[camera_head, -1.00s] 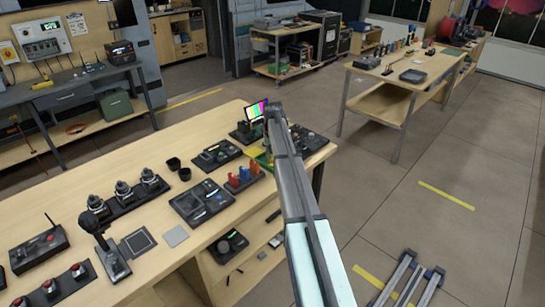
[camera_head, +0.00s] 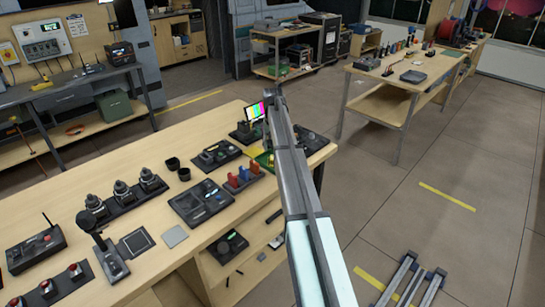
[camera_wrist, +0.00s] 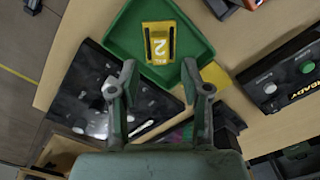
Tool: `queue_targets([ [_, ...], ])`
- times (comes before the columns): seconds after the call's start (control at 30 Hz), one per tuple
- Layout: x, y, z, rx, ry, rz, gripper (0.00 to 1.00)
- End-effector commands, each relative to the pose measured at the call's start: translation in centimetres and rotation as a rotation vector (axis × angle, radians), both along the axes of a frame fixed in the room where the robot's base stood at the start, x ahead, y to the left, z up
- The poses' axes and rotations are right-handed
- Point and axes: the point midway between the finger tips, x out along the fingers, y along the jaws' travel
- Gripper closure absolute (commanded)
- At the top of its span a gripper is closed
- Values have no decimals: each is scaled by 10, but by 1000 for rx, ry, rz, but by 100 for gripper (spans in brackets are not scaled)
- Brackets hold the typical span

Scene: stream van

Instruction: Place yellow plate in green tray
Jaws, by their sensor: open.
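In the wrist view, the green tray (camera_wrist: 118,38) lies on the wooden table, beyond my fingers. A yellow plate (camera_wrist: 158,42), marked with a 2 and two dark slots, lies inside it. My gripper (camera_wrist: 160,74) is open, with nothing between its fingertips. The fingertips show at the near edge of the tray, on either side of its near corner. A plain yellow piece (camera_wrist: 217,75) lies beside the tray, partly behind the right finger. In the head view, the green tray (camera_head: 265,160) shows only in part behind my arm, and my gripper is hidden.
In the head view, a rack with red and blue items (camera_head: 243,179) and a dark console (camera_head: 201,203) stand close by. The aisle floor (camera_head: 430,230) is mostly clear.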

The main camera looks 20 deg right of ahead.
Motion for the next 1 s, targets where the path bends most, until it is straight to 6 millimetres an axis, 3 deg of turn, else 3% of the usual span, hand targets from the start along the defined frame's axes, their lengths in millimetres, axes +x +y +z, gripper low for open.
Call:
queue_targets([
  [0.2, 1, 0, 39, 0, -1, 0, 53],
  [0.4, 0, 0, 60, 0, 0, 0, 53],
  [1.0, -5, 0, 61, -1, 0, -18, 53],
])
